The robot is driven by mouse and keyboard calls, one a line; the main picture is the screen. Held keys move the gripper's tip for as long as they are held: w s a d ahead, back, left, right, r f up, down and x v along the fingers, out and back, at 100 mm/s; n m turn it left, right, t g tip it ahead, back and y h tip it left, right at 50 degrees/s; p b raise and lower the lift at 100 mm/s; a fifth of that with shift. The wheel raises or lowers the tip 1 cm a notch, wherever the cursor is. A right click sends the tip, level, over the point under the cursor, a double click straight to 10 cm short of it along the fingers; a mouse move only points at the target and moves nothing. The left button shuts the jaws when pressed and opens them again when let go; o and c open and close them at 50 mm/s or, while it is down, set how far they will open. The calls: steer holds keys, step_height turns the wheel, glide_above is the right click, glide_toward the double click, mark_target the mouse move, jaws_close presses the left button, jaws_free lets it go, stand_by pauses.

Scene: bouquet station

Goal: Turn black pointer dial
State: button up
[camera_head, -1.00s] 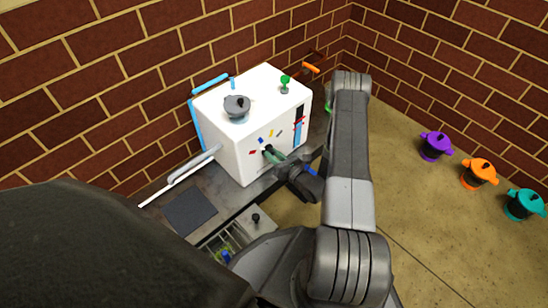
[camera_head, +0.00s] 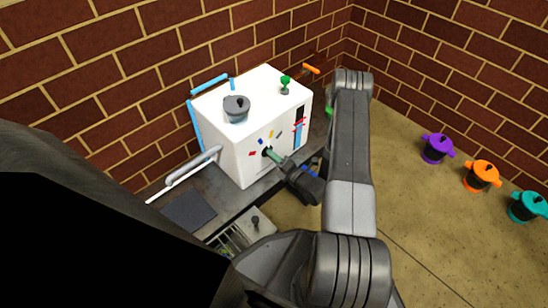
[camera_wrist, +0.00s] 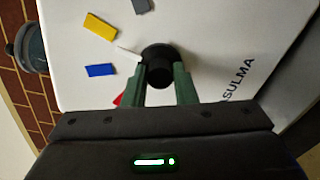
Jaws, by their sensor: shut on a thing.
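The black pointer dial (camera_wrist: 158,56) is on the front face of a white box (camera_head: 228,155). A white pointer (camera_wrist: 127,54) shows at its side in the wrist view. Coloured marks ring it: yellow (camera_wrist: 100,26), blue (camera_wrist: 100,70), grey and red. In the head view the dial (camera_head: 266,152) is partly hidden by my gripper. My gripper (camera_wrist: 160,75) has green fingers, one on each side of the dial, shut on it.
A grey lidded pot (camera_head: 236,112) and a green knob (camera_head: 285,83) are on the box top. Blue bars (camera_head: 209,83) edge the box. Purple (camera_head: 436,149), orange (camera_head: 482,174) and teal (camera_head: 526,206) pots stand on the floor at right.

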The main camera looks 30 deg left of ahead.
steer(key=shift+m, duration=0.7)
steer(key=o, duration=1)
steer(key=shift+d, duration=0.1)
steer(key=p+v, duration=0.4)
steer(key=v, duration=0.9)
steer(key=shift+d, duration=0.25)
steer(key=shift+s, duration=0.1)
